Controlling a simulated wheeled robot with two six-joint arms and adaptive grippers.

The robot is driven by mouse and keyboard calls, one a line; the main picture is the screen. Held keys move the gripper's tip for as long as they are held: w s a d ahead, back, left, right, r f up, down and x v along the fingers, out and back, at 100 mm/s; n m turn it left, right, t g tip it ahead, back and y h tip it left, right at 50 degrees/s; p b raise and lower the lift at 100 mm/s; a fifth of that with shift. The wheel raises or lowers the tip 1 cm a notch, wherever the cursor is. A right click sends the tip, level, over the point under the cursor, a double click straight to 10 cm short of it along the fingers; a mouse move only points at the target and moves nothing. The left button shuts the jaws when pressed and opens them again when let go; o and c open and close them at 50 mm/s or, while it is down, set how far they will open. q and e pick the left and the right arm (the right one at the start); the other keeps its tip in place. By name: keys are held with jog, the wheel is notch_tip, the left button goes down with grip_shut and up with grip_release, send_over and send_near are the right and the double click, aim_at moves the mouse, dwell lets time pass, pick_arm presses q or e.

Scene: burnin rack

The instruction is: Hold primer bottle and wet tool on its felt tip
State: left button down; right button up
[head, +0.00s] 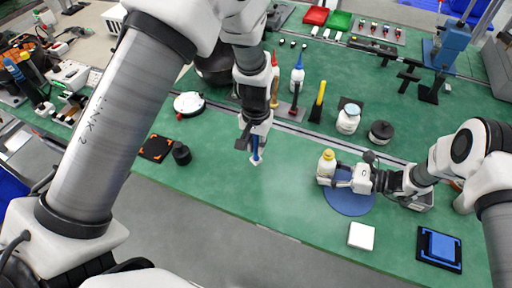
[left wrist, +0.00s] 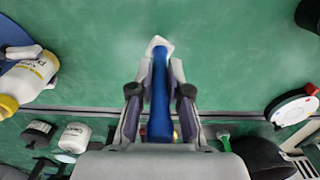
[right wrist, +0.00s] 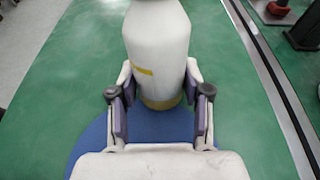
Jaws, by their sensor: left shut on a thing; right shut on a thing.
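My left gripper (head: 257,140) is shut on a blue tool (left wrist: 160,105), which has a white piece at its far end (left wrist: 158,44). In the head view the tool points down over the green bench, left of the bottle and apart from it. My right gripper (head: 345,178) is shut on the white primer bottle (head: 326,168), which has a yellow top. The bottle is upright at the left edge of a round blue mat (head: 349,203); it fills the middle of the right wrist view (right wrist: 157,45). I cannot tell whether it touches the mat. No felt tip is clearly visible.
A white square block (head: 361,237) and a blue-and-black tray (head: 439,249) lie near the front edge. A white jar (head: 348,120) and a dark round pot (head: 381,132) stand behind the bottle. A small black cylinder (head: 181,154) stands left. Bench between tool and bottle is clear.

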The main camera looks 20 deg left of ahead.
pick_arm(q)
jog(key=shift+s+h, duration=0.3)
jog(key=shift+s, duration=0.05)
pick_arm(e)
jog(key=shift+a, duration=0.1)
pick_arm(q)
jog(key=w+d+r+g+h, duration=0.2)
jog(key=w+d+r+h, duration=0.1)
jog(key=d+r, duration=0.5)
jog(key=w+d+r+g+h, duration=0.1)
jog(key=w+d+r+h, duration=0.1)
jog(key=w+d+r, duration=0.4)
jog(key=shift+s+d+f, duration=0.2)
jog(key=shift+s+f, duration=0.2)
jog(key=shift+f, duration=0.25)
jog(key=shift+s+d+f, duration=0.25)
jog(key=shift+s+f, duration=0.15)
jog(key=shift+f, duration=0.25)
jog(key=shift+s+d+f, duration=0.2)
jog(key=shift+s+f, duration=0.2)
jog(key=shift+f, duration=0.25)
jog(key=shift+f, duration=0.65)
